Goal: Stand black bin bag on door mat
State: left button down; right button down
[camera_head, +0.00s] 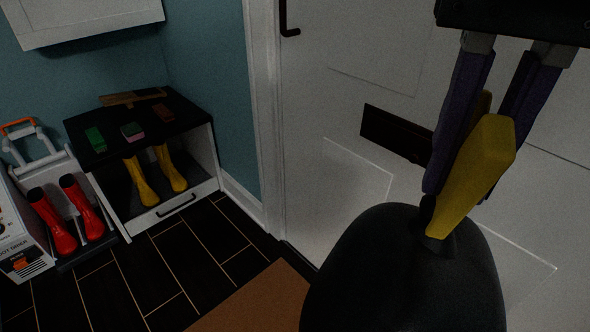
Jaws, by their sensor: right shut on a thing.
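The black bin bag (400,275) hangs upright at the lower right, with a yellow tie or top (478,165) above its dark neck. My right gripper (475,170) comes down from the top right, and its purple fingers are shut on the yellow top of the bag. The brown door mat (262,302) lies on the floor at the bottom middle. The bag hides the mat's right part. I cannot tell how far the bag is above the mat. My left gripper is not in view.
A white door (345,85) with a dark letter plate (395,135) stands behind the bag. At left are a low bench (95,157) with yellow boots (140,182), brushes on top, and red boots (52,222) on a rack. Dark floor (160,265) lies clear between.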

jog(key=s+a+f+m+b, duration=0.1)
jog(key=f+b, duration=0.7)
jog(key=f, duration=0.3)
jog(key=s+a+f+m+b, duration=0.1)
jog(key=a+f+m+b, duration=0.1)
jog(key=f+b, duration=0.6)
jog(key=s+a+f+m+b, duration=0.1)
jog(key=a+f+m+b, duration=0.1)
jog(key=f+b, duration=0.7)
jog(key=shift+s+f, duration=0.2)
jog(key=shift+f, duration=1.05)
jog(key=shift+s+f, duration=0.2)
jog(key=shift+f, duration=1)
notch_tip(320, 180, down, 20)
jog(key=b, duration=1.1)
jog(key=shift+a+r, duration=0.1)
jog(key=c, duration=0.8)
grip_release()
jog(key=shift+f, duration=0.2)
jog(key=shift+r, duration=0.1)
